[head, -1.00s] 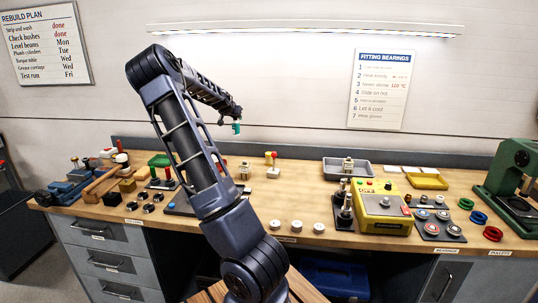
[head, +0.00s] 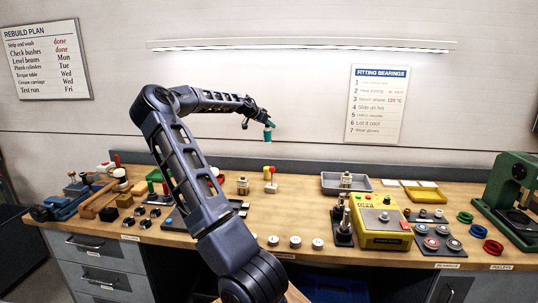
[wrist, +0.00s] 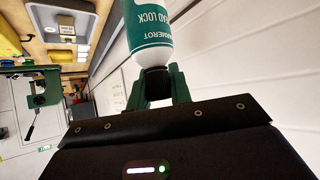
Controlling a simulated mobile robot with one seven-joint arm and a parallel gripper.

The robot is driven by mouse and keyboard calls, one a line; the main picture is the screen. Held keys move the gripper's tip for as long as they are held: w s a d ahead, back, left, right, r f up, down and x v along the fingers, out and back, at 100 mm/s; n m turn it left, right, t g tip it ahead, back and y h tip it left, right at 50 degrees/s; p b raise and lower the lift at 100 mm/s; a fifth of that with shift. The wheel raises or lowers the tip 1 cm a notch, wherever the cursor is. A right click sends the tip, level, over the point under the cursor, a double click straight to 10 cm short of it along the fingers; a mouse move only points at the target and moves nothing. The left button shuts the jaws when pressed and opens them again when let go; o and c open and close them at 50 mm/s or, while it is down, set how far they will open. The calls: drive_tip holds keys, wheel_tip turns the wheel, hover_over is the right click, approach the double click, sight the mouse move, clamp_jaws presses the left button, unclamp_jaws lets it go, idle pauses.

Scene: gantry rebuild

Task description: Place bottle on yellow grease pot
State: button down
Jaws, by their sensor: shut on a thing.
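My gripper (head: 267,121) is raised in the air above the back of the bench, in front of the wall. It is shut on the bottle (head: 268,134), which hangs below it, clear of the bench. In the wrist view the white-and-teal bottle (wrist: 150,38) has its dark neck end between the green fingers (wrist: 158,86), and its far end is out of frame. A small yellow thing (head: 266,168), possibly the yellow grease pot, stands at the back of the bench beside a red-topped item, below the bottle in the picture. It is too small to be sure.
A grey tray (head: 333,184) holding a metal part and a yellow tray (head: 428,196) are at the back right. A yellow heater box (head: 385,240) stands in front of them. Three pale discs (head: 295,242) lie near the front edge. Bare wood (head: 295,210) shows mid-bench.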

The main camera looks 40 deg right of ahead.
wheel_tip(320, 180, down, 14)
drive_tip(key=shift+f, duration=0.15)
idle(0.4)
drive_tip(key=c, duration=1.3)
unclamp_jaws()
drive_tip(key=shift+f, duration=0.1)
